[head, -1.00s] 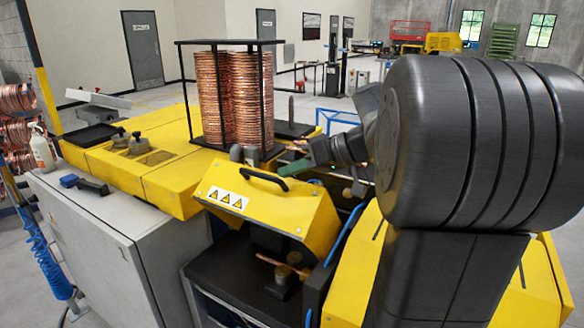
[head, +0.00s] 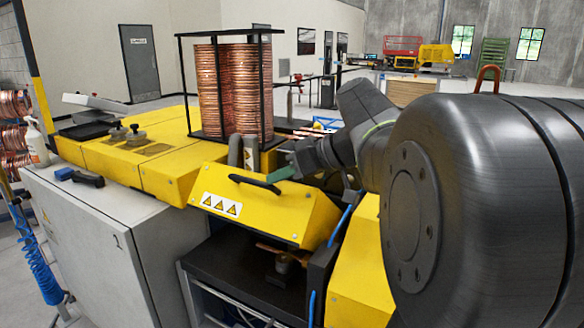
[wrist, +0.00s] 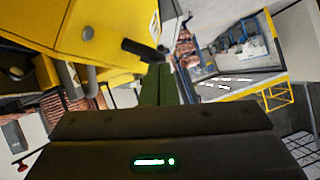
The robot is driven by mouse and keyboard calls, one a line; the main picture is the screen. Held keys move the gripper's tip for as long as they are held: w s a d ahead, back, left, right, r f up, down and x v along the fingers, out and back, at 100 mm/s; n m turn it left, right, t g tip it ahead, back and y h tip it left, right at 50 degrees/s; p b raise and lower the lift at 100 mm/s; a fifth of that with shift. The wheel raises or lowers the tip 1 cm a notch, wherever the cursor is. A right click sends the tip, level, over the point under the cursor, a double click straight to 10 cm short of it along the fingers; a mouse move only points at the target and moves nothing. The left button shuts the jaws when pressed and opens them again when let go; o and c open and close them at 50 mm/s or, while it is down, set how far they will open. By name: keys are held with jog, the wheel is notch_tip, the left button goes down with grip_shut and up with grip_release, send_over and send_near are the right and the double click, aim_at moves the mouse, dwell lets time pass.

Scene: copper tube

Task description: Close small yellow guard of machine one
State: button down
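The small yellow guard (head: 265,207) is a slanted cover with warning triangles and a black bar handle (head: 252,184). It is tilted up, and the dark space beneath it is open to view. My gripper (head: 279,174), with green fingers, is at the right end of the handle. In the wrist view the green fingers (wrist: 160,84) look close together, with the black handle (wrist: 143,50) right at their tips. The yellow guard (wrist: 105,32) fills the upper left there. Whether the fingers touch or enclose the handle cannot be told.
A copper coil stack (head: 228,92) in a black frame stands behind the guard. A grey cabinet (head: 95,235) is at the left, with a blue coiled hose (head: 38,255) beside it. A copper piece and small fitting (head: 283,263) sit below the guard.

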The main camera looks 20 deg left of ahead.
jog(key=s+f+n+t+b, duration=0.2)
jog(key=s+f+b, duration=0.2)
jog(key=f+b, duration=0.7)
jog(key=s+f+n+t+b, duration=0.2)
jog(key=s+f+b, duration=0.2)
jog(key=f+b, duration=0.8)
jog(key=shift+a+b, duration=0.3)
jog(key=shift+b, duration=1.1)
jog(key=shift+s+f, duration=0.1)
jog(key=shift+f, duration=0.15)
jog(key=shift+r, duration=0.1)
